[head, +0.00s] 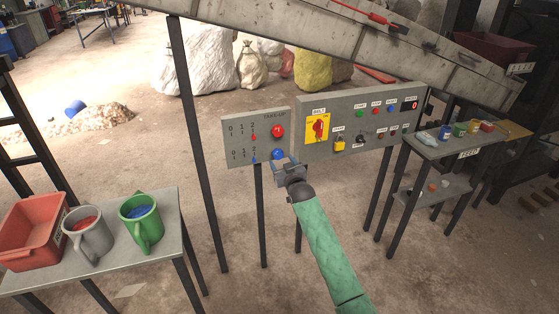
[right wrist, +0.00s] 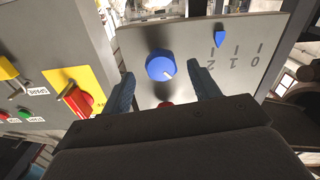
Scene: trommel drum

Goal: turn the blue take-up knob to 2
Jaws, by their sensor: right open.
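The blue take-up knob (head: 277,155) is at the lower right of the grey TAKE-UP panel (head: 240,128). In the right wrist view the blue knob (right wrist: 158,64) is round with a white mark toward its lower right. The blue pointer (right wrist: 220,38) by the upside-down 0-1-2 scale is near the 2 end, seemingly a little toward 1; exact alignment is unclear. My right gripper (head: 288,168) is open in front of the knob, with its fingers on either side and no visible contact. My left gripper is out of view.
A red knob (head: 277,131) sits just above the blue one. Right of it is a panel with a red switch (head: 318,128), a yellow padlock (head: 340,145) and buttons. A table with mugs (head: 141,222) stands at left, a shelf (head: 440,146) at right.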

